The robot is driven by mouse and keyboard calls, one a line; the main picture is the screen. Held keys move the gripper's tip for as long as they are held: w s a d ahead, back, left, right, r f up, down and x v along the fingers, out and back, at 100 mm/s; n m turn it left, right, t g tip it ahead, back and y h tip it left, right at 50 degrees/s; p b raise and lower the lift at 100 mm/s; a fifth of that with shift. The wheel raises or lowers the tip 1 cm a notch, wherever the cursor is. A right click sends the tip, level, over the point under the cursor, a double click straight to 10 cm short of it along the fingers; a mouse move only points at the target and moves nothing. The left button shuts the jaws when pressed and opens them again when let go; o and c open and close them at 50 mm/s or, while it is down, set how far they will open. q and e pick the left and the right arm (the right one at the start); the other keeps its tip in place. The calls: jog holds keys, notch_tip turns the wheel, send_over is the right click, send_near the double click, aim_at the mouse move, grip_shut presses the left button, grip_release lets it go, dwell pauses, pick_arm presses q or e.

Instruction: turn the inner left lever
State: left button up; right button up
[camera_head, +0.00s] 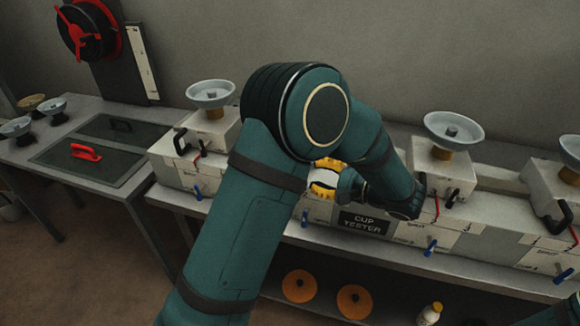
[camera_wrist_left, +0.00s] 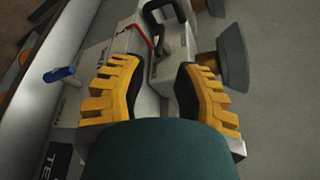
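The inner left unit of the cup tester is mostly hidden behind my left arm in the head view. My left gripper (camera_head: 325,178) has yellow fingers and points leftward along the bench. In the left wrist view the left gripper (camera_wrist_left: 157,68) is open and empty, with the black lever just beyond its fingertips and roughly between them. I cannot tell whether anything touches. My right gripper is out of view.
A blue handle (camera_wrist_left: 60,74) sticks out at the left in the wrist view; a dish (camera_wrist_left: 234,55) stands right of the fingers. The "CUP TESTER" sign (camera_head: 364,223) is on the bench front. The outer left unit (camera_head: 205,135) and right units (camera_head: 432,185) stand alongside.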

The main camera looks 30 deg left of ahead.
pick_arm(q)
jog(key=x, duration=0.9)
jog(key=shift+a+f, duration=0.15)
jog(key=shift+a, duration=0.05)
grip_shut()
